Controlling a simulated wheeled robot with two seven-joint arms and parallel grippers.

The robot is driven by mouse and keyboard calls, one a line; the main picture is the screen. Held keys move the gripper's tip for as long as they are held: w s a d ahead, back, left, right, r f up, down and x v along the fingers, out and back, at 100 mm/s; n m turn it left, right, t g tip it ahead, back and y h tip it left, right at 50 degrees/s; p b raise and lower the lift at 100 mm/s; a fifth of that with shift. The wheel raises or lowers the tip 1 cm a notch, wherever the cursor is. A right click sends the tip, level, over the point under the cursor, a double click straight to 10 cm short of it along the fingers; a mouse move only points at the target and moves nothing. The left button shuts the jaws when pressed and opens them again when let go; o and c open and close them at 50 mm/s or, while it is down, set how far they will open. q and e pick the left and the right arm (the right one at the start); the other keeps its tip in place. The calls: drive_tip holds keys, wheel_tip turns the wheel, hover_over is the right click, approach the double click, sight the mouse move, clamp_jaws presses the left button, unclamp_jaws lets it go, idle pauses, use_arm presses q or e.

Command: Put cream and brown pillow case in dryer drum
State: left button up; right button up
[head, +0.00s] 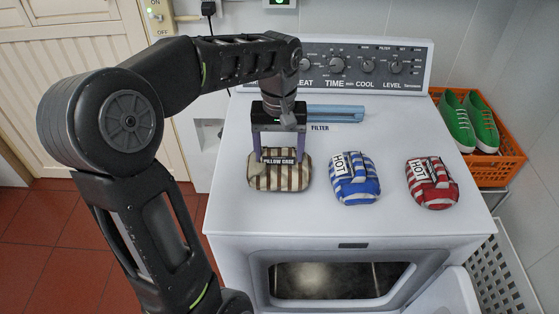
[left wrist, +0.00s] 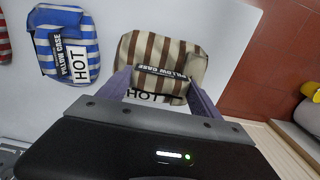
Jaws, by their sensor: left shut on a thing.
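The cream and brown striped pillow case (head: 279,181) is a folded bundle on the white dryer top, at the left of a row. It also shows in the left wrist view (left wrist: 170,50) with a label band. My left gripper (head: 279,158) comes down from above and is shut on the pillow case, which still appears to rest on the dryer top. The dryer drum (head: 320,281) shows through the front opening of the dryer (head: 228,205), and its door (head: 445,295) stands open at the lower right. My right gripper is not in view.
A blue striped bundle (head: 355,186) and a red striped bundle (head: 431,183) lie to the right on the dryer top. A blue filter handle (head: 335,113) is behind them. An orange crate (head: 497,165) with green shoes (head: 468,122) stands at the right.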

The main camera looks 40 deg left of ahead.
sight(279, 162)
use_arm(q)
wheel_tip(279, 162, down, 3)
drive_tip(key=shift+f, duration=0.3)
drive_tip(key=shift+f, duration=0.2)
drive_tip(key=o, duration=1.5)
drive_tip(key=shift+r, duration=0.15)
